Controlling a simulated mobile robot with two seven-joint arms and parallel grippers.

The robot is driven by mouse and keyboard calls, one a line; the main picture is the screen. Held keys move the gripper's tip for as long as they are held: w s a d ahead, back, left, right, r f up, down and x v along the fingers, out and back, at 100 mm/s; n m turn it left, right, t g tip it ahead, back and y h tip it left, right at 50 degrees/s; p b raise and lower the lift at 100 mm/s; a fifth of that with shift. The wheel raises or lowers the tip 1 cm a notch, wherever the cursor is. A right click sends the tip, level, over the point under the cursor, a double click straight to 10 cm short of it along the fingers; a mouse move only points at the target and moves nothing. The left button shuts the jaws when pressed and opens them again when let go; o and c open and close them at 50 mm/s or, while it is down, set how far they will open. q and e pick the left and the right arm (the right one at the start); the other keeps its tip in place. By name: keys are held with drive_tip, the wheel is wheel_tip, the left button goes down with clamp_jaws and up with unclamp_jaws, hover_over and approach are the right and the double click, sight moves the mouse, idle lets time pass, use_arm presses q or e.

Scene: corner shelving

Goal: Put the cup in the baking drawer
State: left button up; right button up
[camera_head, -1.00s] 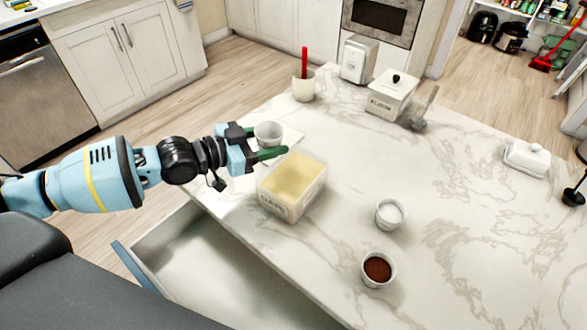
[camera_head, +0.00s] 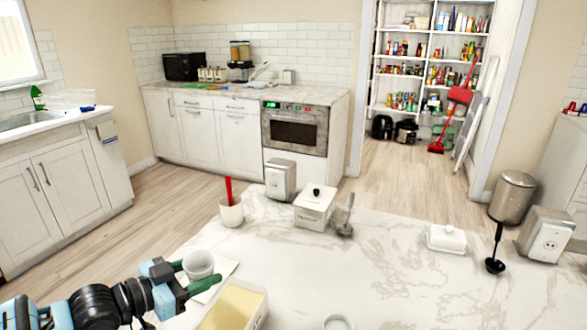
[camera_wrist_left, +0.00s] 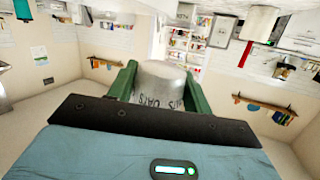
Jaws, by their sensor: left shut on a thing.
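A whitish cup (camera_head: 199,265) is held between the green fingers of my left gripper (camera_head: 193,274), at the left of the counter. In the left wrist view the cup (camera_wrist_left: 163,84) has dark lettering on its side and sits between both fingers. My left gripper (camera_wrist_left: 160,92) is shut on it. In the head view the cup looks upright, over or beside a flat white sheet; its height above that is hard to tell. No drawer of the marble island shows now. My right gripper is not in view.
An open-topped tub with yellow contents (camera_head: 232,308) is close to the right of my left gripper. A crock with a red handle (camera_head: 231,211), a lidded canister (camera_head: 314,208) and a butter dish (camera_head: 446,239) stand on the marble counter (camera_head: 390,270). The middle is fairly clear.

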use_arm(q)
drive_tip(key=s+d+r+p, duration=0.2)
drive_tip(key=s+d+r, duration=0.15)
drive_tip(key=d, duration=0.35)
drive_tip(key=s+d+r+p, duration=0.1)
drive_tip(key=s+d+r, duration=0.25)
drive_tip(key=d, duration=0.35)
drive_tip(key=s+a+n+t+y+p, duration=0.35)
drive_tip(key=a+n+y, duration=0.45)
drive_tip(key=a+y, duration=0.45)
drive_tip(key=s+a+f+h, duration=0.1)
drive_tip(key=s+f, duration=0.1)
drive_tip(key=s, duration=0.6)
drive_tip(key=shift+s+f+t+h, duration=0.35)
drive_tip(key=shift+s+f, duration=0.05)
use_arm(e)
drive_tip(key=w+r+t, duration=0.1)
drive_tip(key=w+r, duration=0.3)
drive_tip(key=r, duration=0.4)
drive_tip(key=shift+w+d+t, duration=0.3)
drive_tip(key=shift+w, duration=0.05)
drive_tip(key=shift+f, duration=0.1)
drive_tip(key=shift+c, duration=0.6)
use_arm(q)
drive_tip(key=shift+w+d, duration=0.1)
drive_tip(key=shift+d, duration=0.05)
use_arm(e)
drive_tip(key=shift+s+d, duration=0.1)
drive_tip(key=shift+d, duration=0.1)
